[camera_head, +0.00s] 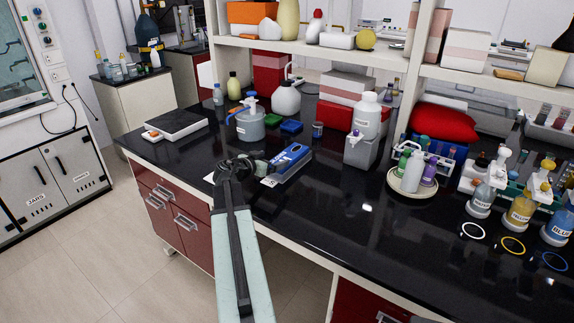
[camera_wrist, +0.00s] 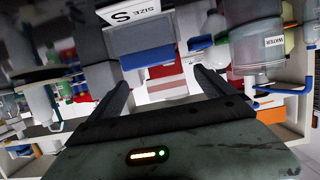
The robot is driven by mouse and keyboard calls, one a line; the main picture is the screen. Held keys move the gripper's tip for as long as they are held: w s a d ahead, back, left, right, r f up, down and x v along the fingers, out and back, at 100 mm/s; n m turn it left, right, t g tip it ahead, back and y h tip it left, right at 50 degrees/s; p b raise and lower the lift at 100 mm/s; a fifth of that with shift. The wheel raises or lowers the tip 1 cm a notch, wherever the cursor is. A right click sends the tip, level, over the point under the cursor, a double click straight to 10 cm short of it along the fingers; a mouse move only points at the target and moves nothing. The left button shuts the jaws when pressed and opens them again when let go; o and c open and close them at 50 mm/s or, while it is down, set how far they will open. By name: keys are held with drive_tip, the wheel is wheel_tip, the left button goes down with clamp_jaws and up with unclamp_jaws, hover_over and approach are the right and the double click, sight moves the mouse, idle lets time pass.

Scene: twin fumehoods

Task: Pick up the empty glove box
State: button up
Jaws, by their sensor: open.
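A blue and white glove box (camera_head: 290,160) lies on the black bench top, just right of my gripper (camera_head: 240,168) in the head view. A white tag sits at its near end. In the wrist view a grey and blue box with a "SIZE S" label (camera_wrist: 132,13) shows at upper centre, beyond the fingertips. My gripper (camera_wrist: 163,84) is open, with nothing between its fingers in the wrist view. I cannot tell whether the box is empty, and the fingertips appear apart from it.
A large clear water container (camera_head: 250,122) stands behind my gripper. A small dark jar (camera_head: 317,130) and a grey block with a white bottle (camera_head: 366,122) stand beyond the box. The bench (camera_head: 300,225) in front is clear.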

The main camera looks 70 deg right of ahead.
sight(287, 156)
drive_tip(key=shift+s+d, duration=0.25)
drive_tip(key=shift+s, duration=0.35)
drive_tip(key=b+x, duration=0.2)
drive_tip(key=x, duration=0.6)
drive_tip(key=shift+a+f, duration=0.1)
drive_tip(key=shift+f, duration=0.05)
drive_tip(key=shift+a, duration=0.1)
drive_tip(key=shift+c, duration=0.6)
drive_tip(key=c, duration=1.3)
